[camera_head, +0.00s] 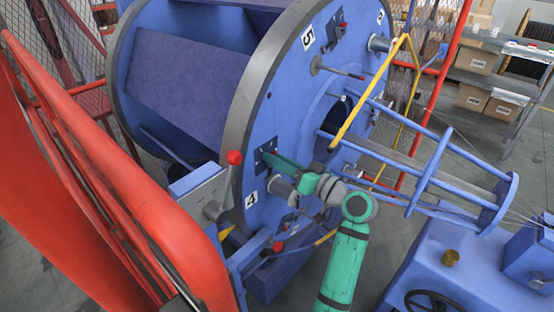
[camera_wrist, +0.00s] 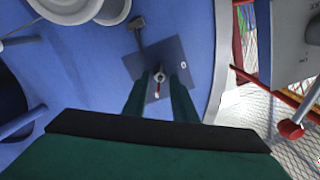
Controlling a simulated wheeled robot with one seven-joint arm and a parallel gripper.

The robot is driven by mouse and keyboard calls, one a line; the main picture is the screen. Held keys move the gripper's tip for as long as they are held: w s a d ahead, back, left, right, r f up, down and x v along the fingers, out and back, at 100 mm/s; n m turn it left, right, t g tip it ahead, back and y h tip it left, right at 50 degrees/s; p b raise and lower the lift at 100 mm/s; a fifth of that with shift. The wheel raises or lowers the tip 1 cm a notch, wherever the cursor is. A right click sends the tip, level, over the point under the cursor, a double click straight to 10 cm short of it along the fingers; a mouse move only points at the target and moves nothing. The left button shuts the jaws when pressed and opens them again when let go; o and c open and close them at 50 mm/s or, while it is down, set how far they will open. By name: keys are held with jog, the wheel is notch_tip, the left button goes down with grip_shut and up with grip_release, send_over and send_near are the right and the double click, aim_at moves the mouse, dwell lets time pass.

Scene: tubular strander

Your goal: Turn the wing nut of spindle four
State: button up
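The blue drum (camera_head: 262,120) carries a white label "4" (camera_head: 250,200) on its face near the rim. Above that label is a dark plate (camera_head: 259,162), also seen in the wrist view (camera_wrist: 176,52). A small metal bolt end with a short red-and-white piece below it, seemingly the wing nut (camera_wrist: 157,90), sits on this plate. My green gripper (camera_head: 270,157) reaches to the plate. In the wrist view its two fingers (camera_wrist: 162,78) are apart, one on each side of the nut. I cannot tell whether they touch it. In the head view the nut is hidden.
A red-knobbed lever (camera_head: 234,158) stands left of the gripper. A red guard (camera_head: 150,210) fills the left side. Yellow bars (camera_head: 365,95) and a blue cage (camera_head: 430,165) extend right of the drum. A grey T-shaped piece (camera_wrist: 138,28) lies beside the plate.

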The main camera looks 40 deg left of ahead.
jog(key=shift+w, duration=0.2)
jog(key=c, duration=0.4)
jog(key=shift+s+a, duration=0.15)
jog(key=shift+a, duration=0.05)
grip_shut()
jog(key=shift+a, duration=0.1)
jog(key=n, duration=1.6)
jog(key=s+n, duration=0.1)
jog(key=n, duration=0.6)
jog(key=shift+d+f+n, duration=0.25)
jog(key=shift+n, duration=0.15)
